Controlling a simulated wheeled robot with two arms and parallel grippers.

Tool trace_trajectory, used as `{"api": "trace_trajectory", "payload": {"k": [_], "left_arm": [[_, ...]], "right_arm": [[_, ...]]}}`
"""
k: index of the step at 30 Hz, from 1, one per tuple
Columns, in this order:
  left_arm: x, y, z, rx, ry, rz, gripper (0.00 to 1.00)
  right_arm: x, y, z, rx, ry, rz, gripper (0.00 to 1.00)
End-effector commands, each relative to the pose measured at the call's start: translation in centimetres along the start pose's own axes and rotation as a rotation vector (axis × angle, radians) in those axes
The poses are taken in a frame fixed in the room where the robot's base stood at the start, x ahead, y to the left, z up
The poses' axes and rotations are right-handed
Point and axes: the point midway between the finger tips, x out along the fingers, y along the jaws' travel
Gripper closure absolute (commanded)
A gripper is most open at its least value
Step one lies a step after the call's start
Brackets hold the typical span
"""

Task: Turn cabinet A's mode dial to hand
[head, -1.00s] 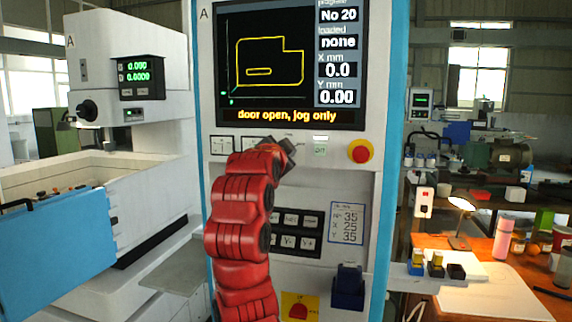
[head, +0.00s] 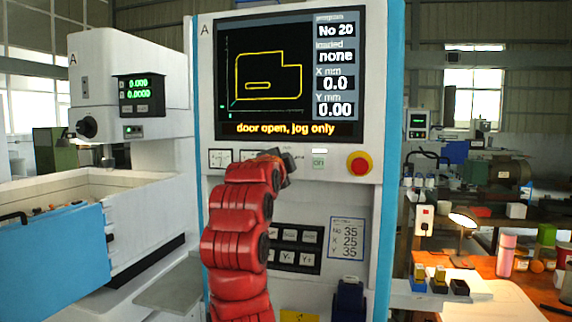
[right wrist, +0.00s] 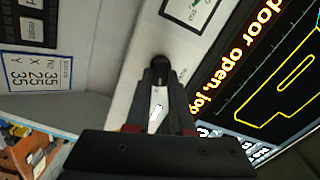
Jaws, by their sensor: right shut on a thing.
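Cabinet A (head: 345,195) is a white control cabinet with blue edges and an "A" at its top left. Its screen (head: 288,75) reads "door open, jog only". In the right wrist view my right gripper (right wrist: 160,70) is shut on a small dark knob, the mode dial (right wrist: 160,61), on the white panel. The fingers cover much of the dial, and I cannot read its pointer or markings. My left gripper is not in view.
A red emergency stop (head: 359,163) on a yellow base is right of the ON button. A black keypad (head: 294,248) is below. The machine with its blue door (head: 55,265) stands left. An orange bench (head: 485,262) with a lamp (head: 463,220) is at right.

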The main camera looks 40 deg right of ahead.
Motion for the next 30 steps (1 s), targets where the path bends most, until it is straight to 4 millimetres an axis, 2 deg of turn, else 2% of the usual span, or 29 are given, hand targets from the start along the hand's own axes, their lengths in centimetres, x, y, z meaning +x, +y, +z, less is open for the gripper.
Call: {"api": "trace_trajectory", "payload": {"k": [6,7,11,20,23,26,30], "left_arm": [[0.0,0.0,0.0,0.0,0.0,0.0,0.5],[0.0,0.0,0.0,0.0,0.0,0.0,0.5],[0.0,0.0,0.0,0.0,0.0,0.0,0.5],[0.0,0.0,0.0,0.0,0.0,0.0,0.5],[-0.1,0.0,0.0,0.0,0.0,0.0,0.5],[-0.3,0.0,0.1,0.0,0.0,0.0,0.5],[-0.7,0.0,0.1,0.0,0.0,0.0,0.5]], "right_arm": [[0.0,0.1,0.0,0.0,-0.001,0.002,1.0],[0.0,0.1,0.0,0.0,-0.001,0.002,0.73],[0.0,0.1,0.0,0.0,0.0,0.001,0.5],[-0.1,0.0,0.0,-0.001,0.0,0.0,0.49],[-0.7,0.0,0.1,-0.001,0.0,-0.001,0.49],[-2.2,0.0,0.2,0.002,-0.003,-0.003,0.49],[-5.7,-0.1,0.2,0.003,-0.005,-0.006,0.49]]}}
